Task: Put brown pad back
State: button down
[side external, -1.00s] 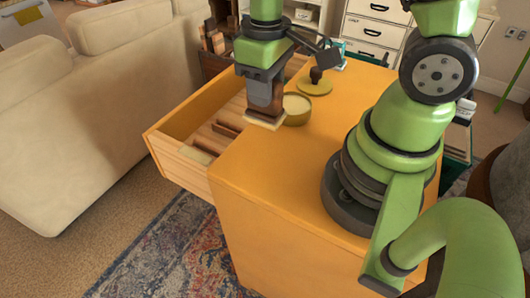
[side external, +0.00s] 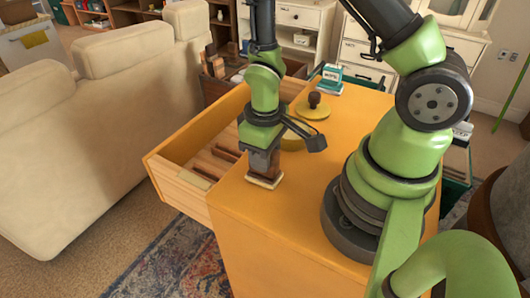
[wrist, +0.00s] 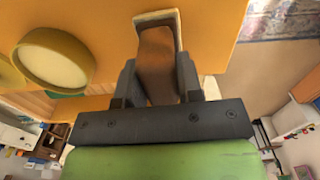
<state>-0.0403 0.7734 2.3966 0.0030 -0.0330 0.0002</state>
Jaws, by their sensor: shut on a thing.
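The brown pad (side external: 262,163) is a brown block with a pale layer along its bottom. My gripper (side external: 263,150) is shut on it and points down, over the orange cabinet top (side external: 290,200) near its left edge. The pad's pale underside is close to the surface; I cannot tell if it touches. In the wrist view the brown pad (wrist: 157,60) sits between both fingers, with its pale rim at the far end. The open drawer (side external: 185,165) is left of my gripper, with dark brown pieces and a pale block inside.
A round olive tin (side external: 296,142) stands behind my gripper, partly hidden by it; it also shows in the wrist view (wrist: 55,57). An olive lid with a dark knob (side external: 314,108) lies farther back. A teal-and-white box (side external: 331,77) is at the back edge. The cabinet top's front is clear.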

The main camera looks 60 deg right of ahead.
jog(key=shift+f, duration=0.15)
jog(key=c, duration=0.8)
grip_release()
notch_tip(320, 180, up, 10)
jog(key=shift+a, duration=0.15)
jog(key=s+r+m+t, duration=0.1)
jog(key=s+r+t, duration=0.1)
jog(key=r, duration=0.3)
jog(key=s+a+r+m+t+y, duration=0.1)
jog(key=s+r+m+t, duration=0.1)
jog(key=r, duration=0.4)
jog(key=s+r+m+t+y, duration=0.1)
jog(key=s+r+t, duration=0.2)
jog(key=r, duration=0.2)
jog(key=shift+s+a+r+m, duration=0.15)
jog(key=shift+a+r+m, duration=0.1)
jog(key=shift+r+m, duration=0.05)
